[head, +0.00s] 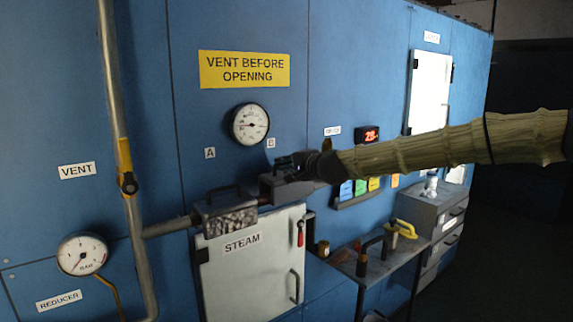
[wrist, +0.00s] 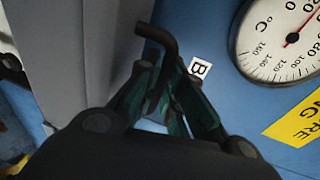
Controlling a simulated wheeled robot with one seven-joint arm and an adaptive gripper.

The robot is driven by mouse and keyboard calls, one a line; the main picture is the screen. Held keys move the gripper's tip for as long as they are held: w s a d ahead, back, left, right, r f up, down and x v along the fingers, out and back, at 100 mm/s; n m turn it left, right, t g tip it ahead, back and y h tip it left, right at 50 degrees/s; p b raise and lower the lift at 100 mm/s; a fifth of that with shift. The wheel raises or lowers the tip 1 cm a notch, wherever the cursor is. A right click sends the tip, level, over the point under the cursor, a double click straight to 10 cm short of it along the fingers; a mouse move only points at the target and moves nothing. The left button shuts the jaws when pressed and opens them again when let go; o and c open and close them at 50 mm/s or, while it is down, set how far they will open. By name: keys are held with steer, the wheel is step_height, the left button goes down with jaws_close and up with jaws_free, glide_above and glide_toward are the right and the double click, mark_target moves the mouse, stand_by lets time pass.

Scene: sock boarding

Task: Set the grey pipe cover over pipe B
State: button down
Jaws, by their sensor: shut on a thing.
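My gripper (head: 292,163) is shut on the dark handle of the grey pipe cover (head: 288,190), beneath the B label (head: 271,143). In the wrist view the bent black handle (wrist: 158,42) sits between my fingers (wrist: 165,100), and a grey face, likely the cover (wrist: 78,55), fills the left side. The cover is at the right end of the pipe run, near the steam door's top right corner. Pipe B is hidden by the cover, and I cannot tell whether the cover touches it.
A mottled silver cover with a handle (head: 226,213) sits on the pipe to the left, below the A label (head: 210,153). The white steam door (head: 250,262) is below. A side table (head: 383,266) holds a yellow-handled item (head: 404,229). A dial gauge (head: 250,124) is above.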

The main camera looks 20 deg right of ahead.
mark_target(284, 173)
steer(key=shift+f+b, duration=1.3)
steer(key=shift+f, duration=0.3)
steer(key=c, duration=1.5)
jaws_free()
steer(key=shift+s, duration=0.1)
steer(key=shift+v, duration=5.9)
steer(key=shift+r, duration=0.1)
